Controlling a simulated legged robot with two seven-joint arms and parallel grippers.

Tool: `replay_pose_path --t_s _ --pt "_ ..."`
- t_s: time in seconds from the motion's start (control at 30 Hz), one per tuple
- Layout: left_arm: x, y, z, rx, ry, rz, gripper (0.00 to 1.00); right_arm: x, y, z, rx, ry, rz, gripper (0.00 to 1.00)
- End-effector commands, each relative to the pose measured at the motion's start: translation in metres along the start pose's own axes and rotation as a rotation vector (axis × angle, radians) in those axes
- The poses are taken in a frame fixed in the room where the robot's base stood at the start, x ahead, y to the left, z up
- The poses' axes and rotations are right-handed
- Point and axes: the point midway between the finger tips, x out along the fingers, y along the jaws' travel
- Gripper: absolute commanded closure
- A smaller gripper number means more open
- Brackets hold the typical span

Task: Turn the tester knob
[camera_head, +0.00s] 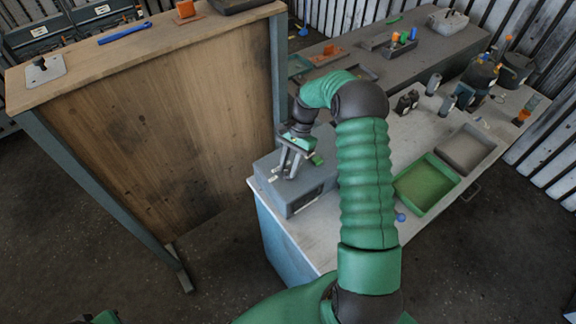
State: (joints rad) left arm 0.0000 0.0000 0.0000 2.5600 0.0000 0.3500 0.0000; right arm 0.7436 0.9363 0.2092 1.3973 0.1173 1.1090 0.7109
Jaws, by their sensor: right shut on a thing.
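A grey box-shaped tester (304,198) stands on the near left corner of the pale workbench. My right gripper (285,177) reaches down onto the top of the tester from my green arm. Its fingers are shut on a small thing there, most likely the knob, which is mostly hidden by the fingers. A small green part (317,160) shows on the tester's top just right of the fingers. My left gripper is not clearly in view; only a bit of green shows at the bottom left edge.
A green tray (428,204) and a grey tray (467,150) lie on the workbench right of my arm. Several dark and grey small items stand behind them. A tall wooden-panelled bench (165,120) stands close on the left. Bare floor lies between.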

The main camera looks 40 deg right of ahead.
Motion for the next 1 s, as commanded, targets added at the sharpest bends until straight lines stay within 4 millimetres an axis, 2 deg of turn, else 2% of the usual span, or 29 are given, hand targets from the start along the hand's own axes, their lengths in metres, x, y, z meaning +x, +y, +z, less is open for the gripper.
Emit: replay_pose_path --t_s 0.03,0.3,0.73,0.77,0.9,1.0 --pt "-0.0006 0.0000 -0.0001 0.000 0.000 0.000 0.64 -0.0022 0.0000 -0.0049 -0.015 0.013 0.004 1.00" --pt "-0.0013 0.0000 -0.0003 0.000 0.000 0.000 0.64 -0.0028 -0.0011 -0.0053 -0.082 0.015 0.030 1.00" --pt "-0.0014 0.0000 -0.0003 0.000 0.000 0.000 0.64 -0.0036 -0.0023 -0.0054 -0.090 0.016 0.030 1.00" --pt "-0.0014 0.0000 -0.0003 0.000 0.000 0.000 0.64 -0.0036 -0.0023 -0.0054 -0.090 0.016 0.030 0.69" --pt "-0.0015 0.0000 -0.0003 0.000 0.000 0.000 0.64 -0.0026 -0.0021 -0.0035 -0.091 0.012 0.032 0.51" --pt "-0.0014 0.0000 -0.0003 0.000 0.000 0.000 0.64 -0.0021 -0.0020 -0.0018 -0.091 0.010 0.033 0.51"
